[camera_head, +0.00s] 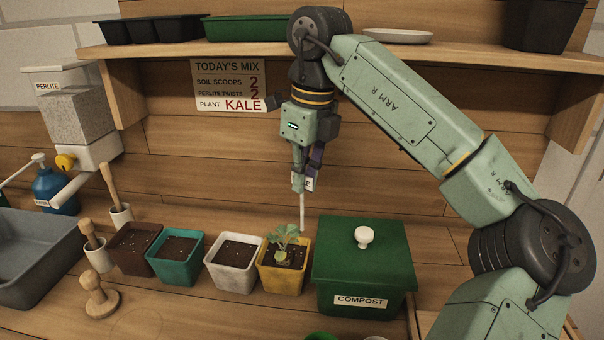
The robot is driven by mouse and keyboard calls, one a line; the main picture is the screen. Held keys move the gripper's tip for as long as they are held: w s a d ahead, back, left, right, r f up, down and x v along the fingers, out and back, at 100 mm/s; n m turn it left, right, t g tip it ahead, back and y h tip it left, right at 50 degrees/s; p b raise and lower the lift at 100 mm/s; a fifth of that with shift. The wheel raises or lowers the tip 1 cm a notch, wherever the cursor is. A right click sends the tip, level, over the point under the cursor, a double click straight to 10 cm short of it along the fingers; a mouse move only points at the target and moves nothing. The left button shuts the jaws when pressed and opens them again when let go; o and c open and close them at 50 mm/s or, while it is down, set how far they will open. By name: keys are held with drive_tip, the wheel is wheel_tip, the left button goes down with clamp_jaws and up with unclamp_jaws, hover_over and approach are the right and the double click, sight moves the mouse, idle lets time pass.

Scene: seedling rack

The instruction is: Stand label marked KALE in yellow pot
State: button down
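The yellow pot (279,280) stands on the bench beside the green compost bin, with dark soil and a leafy green seedling (286,241) in it. My gripper (305,181) points down above the pot. It is shut on a white plant label (302,211), whose thin stem hangs upright. The label's head is partly hidden between the fingers, and its writing is too small to read. The stem's lower end shows near the pot's back rim, by the leaves; I cannot tell whether it touches the soil.
A white pot (233,279), teal pot (177,269) and brown pot (133,264) stand in a row to the left. The lidded compost bin (362,262) stands close on the right. A shelf (455,51) and a sign (229,85) reading KALE are behind.

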sight(302, 231)
drive_tip(key=shift+f+b, duration=2.6)
drive_tip(key=shift+f, duration=1.55)
drive_tip(key=c, duration=1.7)
unclamp_jaws()
drive_tip(key=shift+r, duration=0.1)
wheel_tip(302, 231, up, 9)
drive_tip(key=p, duration=0.7)
drive_tip(key=shift+p, duration=0.3)
